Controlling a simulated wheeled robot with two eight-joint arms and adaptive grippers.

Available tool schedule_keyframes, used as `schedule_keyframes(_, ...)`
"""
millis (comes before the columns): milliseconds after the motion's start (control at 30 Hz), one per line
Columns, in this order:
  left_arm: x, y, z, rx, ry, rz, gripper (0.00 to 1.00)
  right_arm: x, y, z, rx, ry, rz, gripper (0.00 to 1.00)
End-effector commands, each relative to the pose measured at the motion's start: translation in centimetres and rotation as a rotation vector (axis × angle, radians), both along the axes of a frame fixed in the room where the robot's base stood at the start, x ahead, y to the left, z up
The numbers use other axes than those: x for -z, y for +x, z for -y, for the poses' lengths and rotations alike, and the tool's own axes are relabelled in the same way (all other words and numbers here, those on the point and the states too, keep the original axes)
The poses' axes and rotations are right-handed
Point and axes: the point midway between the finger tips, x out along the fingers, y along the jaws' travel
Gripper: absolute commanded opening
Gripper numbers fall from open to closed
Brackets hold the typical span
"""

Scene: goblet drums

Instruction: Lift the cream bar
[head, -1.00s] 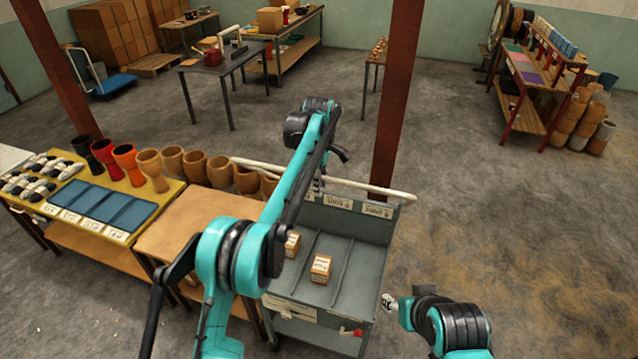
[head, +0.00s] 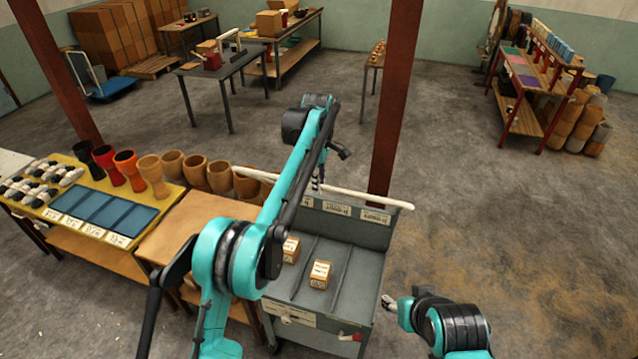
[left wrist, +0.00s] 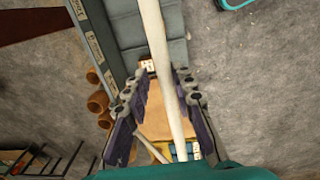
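The cream bar (head: 362,199) is a long pale rod lying along the back edge of a grey cart (head: 366,262). Its left end reaches out over the wooden table beside the cart. My left gripper (head: 318,187) points down at the bar's middle, partly hidden by my arm. In the left wrist view the bar (left wrist: 163,60) runs lengthwise between the two spread fingers of the left gripper (left wrist: 160,118). I see no finger clearly pressed on it. My right gripper (head: 389,303) is low beside the cart's right side, small and partly hidden by its arm.
Two small labelled boxes, one at the left (head: 290,249) and one in the middle (head: 319,274), sit in the cart's compartments. Goblet drum shells (head: 152,175) line the tables at left. A red-brown post (head: 396,100) stands behind the cart. Floor at right is clear.

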Motion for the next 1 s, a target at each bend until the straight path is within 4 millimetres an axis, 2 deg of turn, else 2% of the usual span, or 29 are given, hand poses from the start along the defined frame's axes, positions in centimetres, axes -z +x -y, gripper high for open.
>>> schedule_keyframes(500,-4.0,-0.3,-0.1,0.000,0.000,0.000,0.24,-2.9,0.0,0.0,0.000,0.000,0.000,0.48)
schedule_keyframes(1000,-4.1,-0.3,-0.1,0.000,0.000,0.000,0.24,-3.1,0.0,0.0,0.000,0.000,0.000,0.48)
